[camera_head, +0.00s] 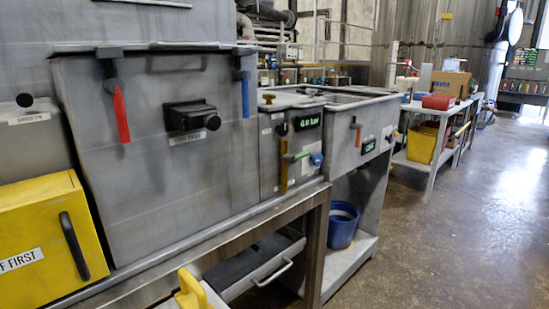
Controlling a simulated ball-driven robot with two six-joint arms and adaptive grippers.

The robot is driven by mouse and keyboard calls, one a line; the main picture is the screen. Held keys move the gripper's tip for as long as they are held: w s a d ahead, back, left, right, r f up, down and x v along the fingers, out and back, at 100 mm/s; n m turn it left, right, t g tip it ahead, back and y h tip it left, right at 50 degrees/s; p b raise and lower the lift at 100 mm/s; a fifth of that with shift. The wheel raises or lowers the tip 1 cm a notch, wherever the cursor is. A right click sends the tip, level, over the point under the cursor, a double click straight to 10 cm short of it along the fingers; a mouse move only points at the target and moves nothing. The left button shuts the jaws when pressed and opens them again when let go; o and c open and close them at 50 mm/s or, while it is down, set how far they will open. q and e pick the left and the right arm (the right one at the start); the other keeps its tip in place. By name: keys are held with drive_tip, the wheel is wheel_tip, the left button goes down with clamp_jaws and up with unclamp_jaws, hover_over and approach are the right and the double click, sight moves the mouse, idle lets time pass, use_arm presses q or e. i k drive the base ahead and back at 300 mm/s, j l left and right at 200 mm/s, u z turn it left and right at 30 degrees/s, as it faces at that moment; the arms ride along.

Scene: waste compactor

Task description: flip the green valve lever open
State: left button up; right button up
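The green valve lever (298,156) is on the front of a narrow grey panel (270,155), right of the large grey compactor box. It lies roughly level, sticking out to the right from a pivot at its left end. A blue round knob (316,159) is close to its right end. A yellow-orange upright bar (283,180) is just below the pivot. Above is a small display (307,122) with green digits. Neither of my grippers is in view, and nothing is touching the lever.
The large grey box (160,170) has a red lever (121,115), a blue lever (245,98) and a black handle (192,116). A yellow box (45,245) is at left. A blue bucket (342,226) stands on a low shelf. Open floor (460,220) lies to the right.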

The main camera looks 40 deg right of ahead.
sight(288, 158)
drive_tip(key=z, duration=1.25)
